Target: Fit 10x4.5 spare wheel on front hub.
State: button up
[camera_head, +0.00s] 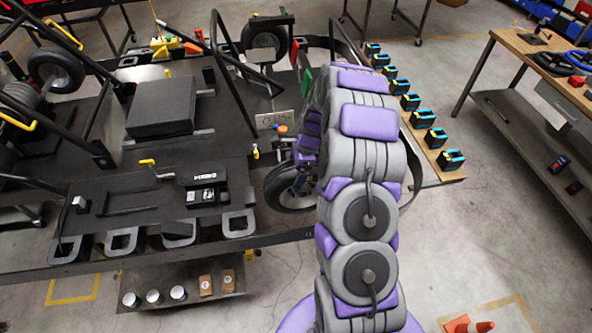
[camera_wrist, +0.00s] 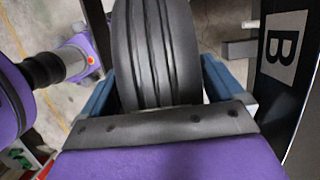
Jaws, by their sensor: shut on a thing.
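The black wheel with a grooved tyre (camera_head: 290,187) is beside the near side of the kart frame, just left of my arm in the head view. In the wrist view the same tyre (camera_wrist: 157,55) stands between the two blue-grey fingers of my gripper (camera_wrist: 158,85), which is shut on it. The kart (camera_head: 160,105) is a black frame on a stand, with another wheel (camera_head: 55,70) at its left and one (camera_head: 265,42) at its far side. The front hub is not clearly visible; my arm and the held wheel may hide it.
Several black and blue boxes (camera_head: 411,102) line a narrow shelf right of my arm. A wooden workbench (camera_head: 520,45) stands at the right. Cans and boxes sit on a low shelf (camera_head: 190,300) below the kart. An orange cone (camera_head: 468,325) stands at the lower right. Floor between is clear.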

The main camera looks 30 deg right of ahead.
jog(key=shift+w+d+r, duration=0.1)
jog(key=shift+w+r, duration=0.05)
jog(key=shift+w, duration=0.3)
dwell(0.4)
jog(key=o, duration=1.7)
jog(key=shift+r, duration=0.1)
